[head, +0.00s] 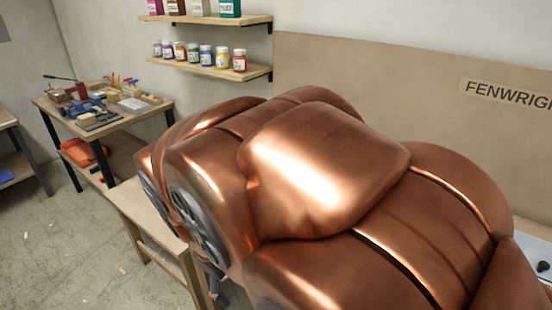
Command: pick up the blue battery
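I cannot make out a blue battery for certain in the head view. Small blue items (88,107) lie among tools on the workbench at the left, but they are too small to identify. My gripper is not in view.
A large copper car-shaped relief (320,170) fills the middle and right, over a wooden table (150,222). Beyond it stands the black-legged workbench (128,118), with an orange item (84,152) below its top. Wall shelves (212,68) hold jars. Floor (85,240) at the lower left is mostly clear.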

